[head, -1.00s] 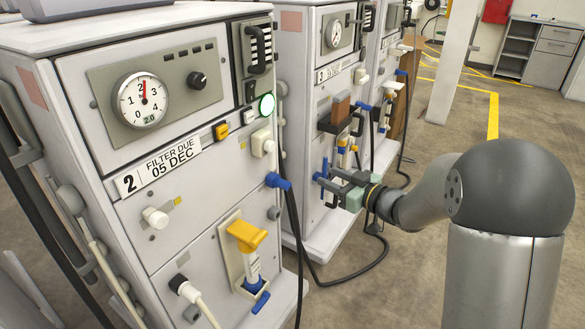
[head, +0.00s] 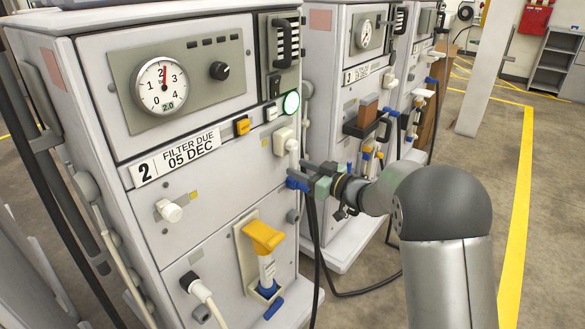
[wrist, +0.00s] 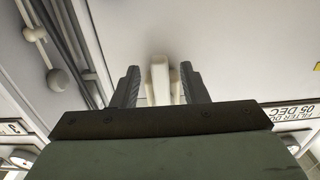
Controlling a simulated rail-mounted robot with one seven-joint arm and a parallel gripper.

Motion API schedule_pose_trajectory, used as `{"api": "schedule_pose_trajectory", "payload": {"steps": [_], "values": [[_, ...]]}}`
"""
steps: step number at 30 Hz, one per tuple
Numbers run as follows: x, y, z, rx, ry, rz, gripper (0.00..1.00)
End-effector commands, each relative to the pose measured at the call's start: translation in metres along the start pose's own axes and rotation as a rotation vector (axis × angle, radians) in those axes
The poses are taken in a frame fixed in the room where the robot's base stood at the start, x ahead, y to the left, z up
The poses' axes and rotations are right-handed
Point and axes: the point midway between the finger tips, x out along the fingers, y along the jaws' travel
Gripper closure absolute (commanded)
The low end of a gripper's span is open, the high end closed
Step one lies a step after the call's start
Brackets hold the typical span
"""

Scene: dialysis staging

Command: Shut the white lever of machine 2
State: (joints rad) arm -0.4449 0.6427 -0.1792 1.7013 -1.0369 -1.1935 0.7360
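Machine 2 (head: 190,215) stands at the left in the head view, with a "2" and "FILTER DUE 05 DEC" label. Its white lever (head: 292,148) is at the white fitting on the right side of the front, below the green-lit button. My gripper (head: 308,172) is close in front of that side, just below and right of the lever. In the wrist view my gripper (wrist: 159,70) is open, its dark fingers apart. The white lever (wrist: 159,82) shows between them, with a gap on its left; contact on the right is unclear.
A blue valve (head: 297,183) sits right by my gripper, below the lever. A yellow-handled lever (head: 263,237) is lower on machine 2. Dark hoses (head: 318,245) hang below. A second machine (head: 335,120) stands close behind. Floor at right is open.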

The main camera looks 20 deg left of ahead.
Motion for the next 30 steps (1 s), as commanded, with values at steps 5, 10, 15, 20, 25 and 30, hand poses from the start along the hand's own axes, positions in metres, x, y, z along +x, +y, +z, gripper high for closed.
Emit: {"api": "schedule_pose_trajectory", "payload": {"steps": [5, 10, 15, 20, 25, 30], "values": [[0.025, 0.0, 0.001, 0.0, 0.0, -0.001, 0.6], [0.033, 0.0, 0.0, 0.0, 0.0, 0.001, 0.6], [0.034, 0.0, 0.0, 0.0, 0.0, 0.001, 0.6], [0.034, 0.0, 0.0, 0.0, 0.0, 0.001, 0.79], [0.034, 0.0, 0.0, 0.0, 0.0, 0.001, 1.0], [0.034, 0.0, -0.001, 0.01, 0.0, 0.001, 1.0]]}}
